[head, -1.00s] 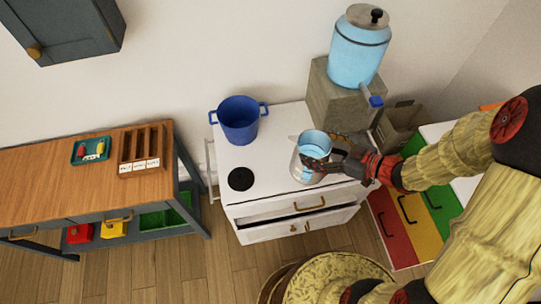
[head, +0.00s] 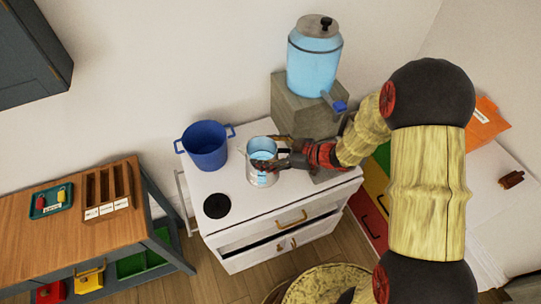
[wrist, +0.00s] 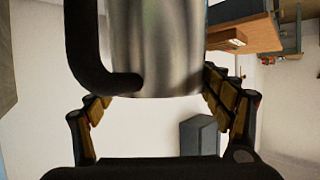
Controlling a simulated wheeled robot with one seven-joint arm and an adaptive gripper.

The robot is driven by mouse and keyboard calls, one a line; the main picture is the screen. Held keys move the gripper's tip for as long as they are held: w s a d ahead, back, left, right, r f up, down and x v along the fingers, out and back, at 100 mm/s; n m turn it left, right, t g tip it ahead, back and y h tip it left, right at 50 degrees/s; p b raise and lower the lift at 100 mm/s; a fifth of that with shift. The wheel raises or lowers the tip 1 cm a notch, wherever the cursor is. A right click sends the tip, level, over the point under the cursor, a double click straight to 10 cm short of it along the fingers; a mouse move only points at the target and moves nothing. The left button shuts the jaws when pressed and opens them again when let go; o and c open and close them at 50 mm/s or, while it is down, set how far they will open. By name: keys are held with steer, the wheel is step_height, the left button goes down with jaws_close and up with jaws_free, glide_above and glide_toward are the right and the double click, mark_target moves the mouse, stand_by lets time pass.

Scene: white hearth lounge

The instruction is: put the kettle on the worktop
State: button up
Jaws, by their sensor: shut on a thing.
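The kettle (head: 262,178) is a silver vessel, blue at its open top, above the white cooker's top in the head view. My gripper (head: 289,155) is shut on it from the right. I cannot tell whether its base touches the surface. In the wrist view the kettle's metal body (wrist: 158,50) and black handle (wrist: 85,50) fill the upper middle, between my gripper's fingers (wrist: 160,108). The kettle's top is out of that view. The wooden worktop (head: 25,222) is at the left, apart from the kettle.
A blue pot (head: 205,150) and a black hotplate (head: 217,206) are on the white cooker (head: 245,215), left of the kettle. A blue dispenser (head: 314,65) stands on a grey block (head: 300,110) behind. A teal tray (head: 50,201) and a wooden rack (head: 107,190) occupy the worktop's back; its front is clearer.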

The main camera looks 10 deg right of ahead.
mark_target(251, 154)
steer(key=shift+w+a+f+b, duration=0.2)
steer(key=shift+w+a+f, duration=0.05)
steer(key=shift+w+f, duration=0.5)
steer(key=shift+w+a+f+b, duration=0.2)
steer(key=shift+w+a+f, duration=0.05)
steer(key=shift+w+f, duration=0.4)
steer(key=shift+f+b, duration=0.55)
steer(key=shift+f, duration=1.15)
steer(key=o, duration=2)
steer(key=shift+s+f, duration=0.1)
steer(key=shift+c, duration=0.2)
steer(key=shift+o, duration=0.7)
steer(key=shift+d+r, duration=0.1)
steer(key=shift+r, duration=0.1)
steer(key=p+v, duration=0.2)
steer(key=v, duration=0.9)
steer(key=shift+s+d, duration=0.3)
